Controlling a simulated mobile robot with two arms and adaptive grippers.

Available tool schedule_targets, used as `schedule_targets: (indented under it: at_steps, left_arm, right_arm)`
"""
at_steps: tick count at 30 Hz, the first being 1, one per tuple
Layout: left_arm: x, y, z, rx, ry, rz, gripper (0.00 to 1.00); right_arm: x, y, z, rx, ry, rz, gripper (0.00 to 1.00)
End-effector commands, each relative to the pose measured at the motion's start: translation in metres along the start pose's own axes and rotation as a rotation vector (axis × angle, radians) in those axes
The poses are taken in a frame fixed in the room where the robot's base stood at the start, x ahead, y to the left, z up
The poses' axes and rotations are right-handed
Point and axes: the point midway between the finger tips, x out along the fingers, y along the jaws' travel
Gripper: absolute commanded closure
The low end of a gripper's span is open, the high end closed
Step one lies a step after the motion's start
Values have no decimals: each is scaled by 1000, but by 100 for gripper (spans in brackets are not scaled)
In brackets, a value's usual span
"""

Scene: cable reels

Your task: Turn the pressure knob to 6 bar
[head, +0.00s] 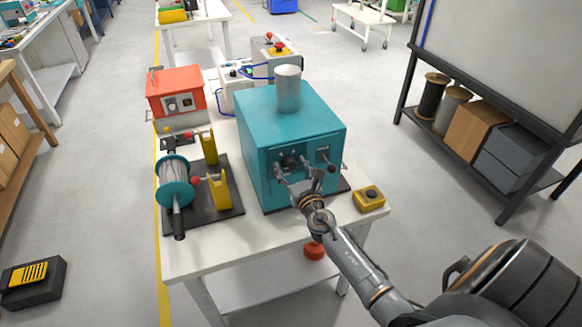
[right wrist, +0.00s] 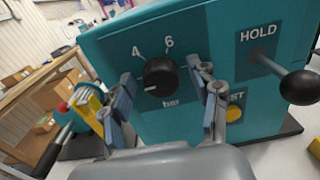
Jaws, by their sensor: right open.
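The pressure knob (right wrist: 160,77) is a round black dial on the front of a teal machine (head: 290,125). In the right wrist view the labels 4 and 6 stand above it and "bar" below. Its white mark points to the lower left, away from the 6. My right gripper (right wrist: 163,80) is open, with one finger on each side of the knob and a visible gap to it; I cannot tell whether the fingertips reach its depth. In the head view the right gripper (head: 297,174) is at the machine's front and partly covers the panel. My left gripper is not in view.
Right of the knob is a HOLD lever with a black ball (right wrist: 299,87), and a yellow button (right wrist: 234,114) sits below. A cable reel (head: 174,182) stands left of the machine. A yellow box (head: 369,198) sits at the white table's (head: 195,262) right front corner.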

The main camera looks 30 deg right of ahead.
Motion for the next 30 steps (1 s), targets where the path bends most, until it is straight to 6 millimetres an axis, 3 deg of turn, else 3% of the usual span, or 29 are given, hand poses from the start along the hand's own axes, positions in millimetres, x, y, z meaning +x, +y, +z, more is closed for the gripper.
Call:
schedule_targets:
  at_steps: [3,11,22,30]
  left_arm:
    - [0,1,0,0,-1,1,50]
    - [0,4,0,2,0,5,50]
    - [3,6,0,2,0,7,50]
    - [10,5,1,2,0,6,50]
  right_arm:
    - [0,0,0,0,0,0,43]
    - [0,0,0,0,0,0,93]
    - [0,0,-1,58,0,0,93]
    - [0,-1,-2,245,0,0,93]
